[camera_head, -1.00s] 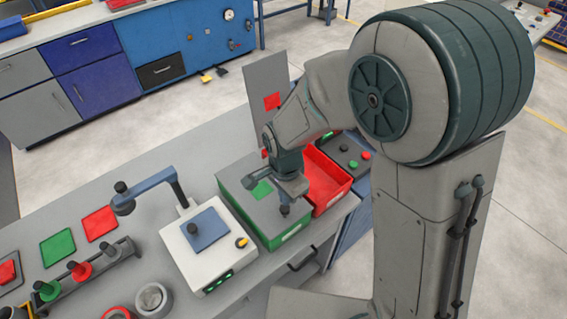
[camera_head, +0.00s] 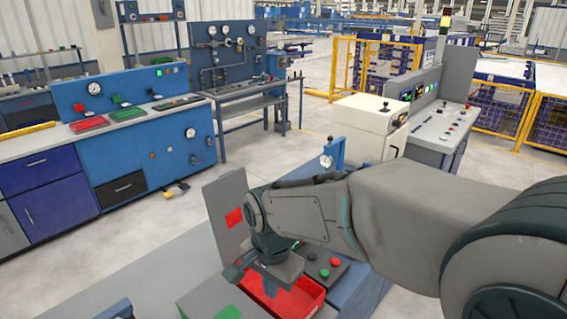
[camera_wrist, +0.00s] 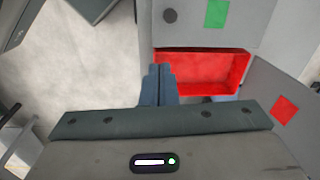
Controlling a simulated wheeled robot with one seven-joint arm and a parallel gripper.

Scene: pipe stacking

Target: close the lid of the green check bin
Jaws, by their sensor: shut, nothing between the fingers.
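The green check bin's grey lid (camera_head: 205,296) lies flat at the bottom edge of the head view, with a green square on it. In the wrist view the lid (camera_wrist: 190,32) shows at the top with its green square and a dark knob, lying level. The bin's green body is out of frame or hidden. My gripper (camera_wrist: 159,72) is shut and empty. It is apart from the lid, beside the open red bin (camera_wrist: 205,68) in the wrist view. In the head view my gripper (camera_head: 270,287) appears over the red bin (camera_head: 300,297).
The red bin's lid (camera_head: 229,213) stands upright behind it with a red square. A button panel (camera_head: 322,268) sits right of the bins. Open floor lies beyond the bench, with a blue test bench (camera_head: 140,145) at the back left.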

